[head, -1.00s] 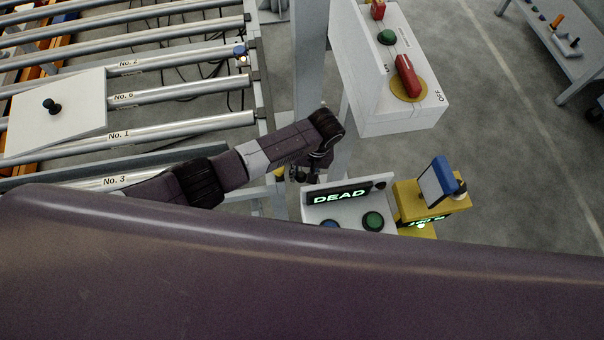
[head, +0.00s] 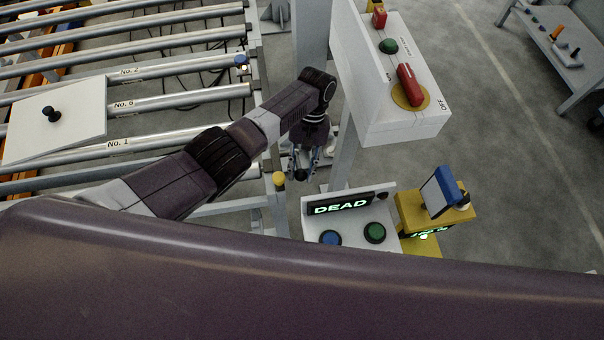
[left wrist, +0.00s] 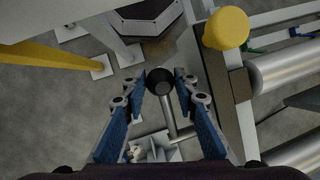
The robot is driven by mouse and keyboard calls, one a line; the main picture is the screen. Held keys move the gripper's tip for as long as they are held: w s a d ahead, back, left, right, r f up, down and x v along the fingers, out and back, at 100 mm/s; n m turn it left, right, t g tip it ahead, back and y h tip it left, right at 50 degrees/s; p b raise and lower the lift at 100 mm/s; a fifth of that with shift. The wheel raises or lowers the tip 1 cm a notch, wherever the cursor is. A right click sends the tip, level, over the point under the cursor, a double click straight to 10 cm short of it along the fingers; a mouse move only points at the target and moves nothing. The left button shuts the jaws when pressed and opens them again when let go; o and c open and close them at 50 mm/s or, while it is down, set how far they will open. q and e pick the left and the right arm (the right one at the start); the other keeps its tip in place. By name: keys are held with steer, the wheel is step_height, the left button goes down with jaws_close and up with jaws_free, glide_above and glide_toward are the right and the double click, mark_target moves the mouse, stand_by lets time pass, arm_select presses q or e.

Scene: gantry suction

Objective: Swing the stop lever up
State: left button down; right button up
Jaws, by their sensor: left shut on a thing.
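The stop lever shows in the left wrist view as a grey rod with a black ball knob (left wrist: 160,80). Its rod runs from the knob down to a bracket low in that view. My left gripper (left wrist: 161,84) is shut on the knob, with one blue-padded finger on each side. In the head view my left gripper (head: 303,172) points down beside the conveyor's end, left of the post. The lever is mostly hidden there by the gripper. My right gripper is in neither view.
A yellow cap (head: 278,179) tops a post beside my left gripper. A white console (head: 390,212) reading "DEAD" stands close to the right. A white box (head: 395,123) with a red switch is above it. Conveyor rollers (head: 190,98) bear a white panel (head: 55,128).

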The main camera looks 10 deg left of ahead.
arm_select(q)
steer(key=shift+w+a+r, duration=0.1)
steer(key=shift+w+r, duration=0.45)
steer(key=shift+r, duration=0.1)
steer(key=shift+w+a+r, duration=0.1)
steer(key=shift+w+r, duration=0.1)
steer(key=shift+w, duration=0.05)
steer(key=c, duration=1.9)
jaws_free()
steer(key=o, duration=0.4)
steer(key=shift+a+f, duration=0.1)
steer(key=shift+f, duration=0.1)
steer(key=shift+c, duration=0.2)
steer(key=shift+r, duration=0.4)
steer(key=v, duration=1.1)
